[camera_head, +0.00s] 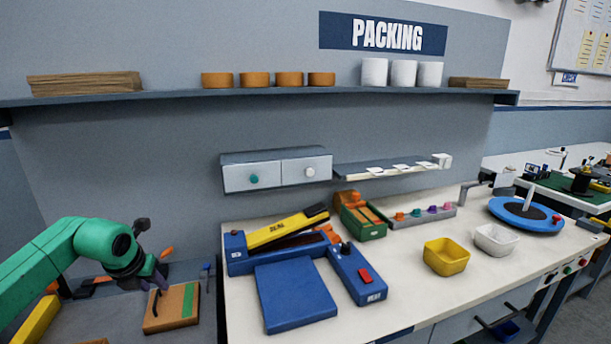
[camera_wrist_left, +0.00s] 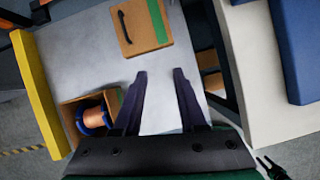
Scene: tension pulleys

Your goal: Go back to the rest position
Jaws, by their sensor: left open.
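My left gripper (camera_head: 157,278) comes in from the left on a green arm, over the lower grey table (camera_head: 110,318) at the left. In the left wrist view its two dark fingers (camera_wrist_left: 160,73) stand apart with nothing between them. A wooden box (camera_head: 160,312) with a black handle and a green stripe lies close by the fingers in the head view. In the left wrist view this box (camera_wrist_left: 143,30) is beyond the fingertips, and a gap of bare table shows between. My right gripper is not in view.
An open box (camera_wrist_left: 68,112) holding an orange and blue spool (camera_wrist_left: 92,115) stands left of the fingers, near a yellow bar (camera_wrist_left: 38,90). The white workbench (camera_head: 400,310) is at right, with a blue sealing machine (camera_head: 240,262), a yellow bin (camera_head: 446,257) and a white bin (camera_head: 495,240).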

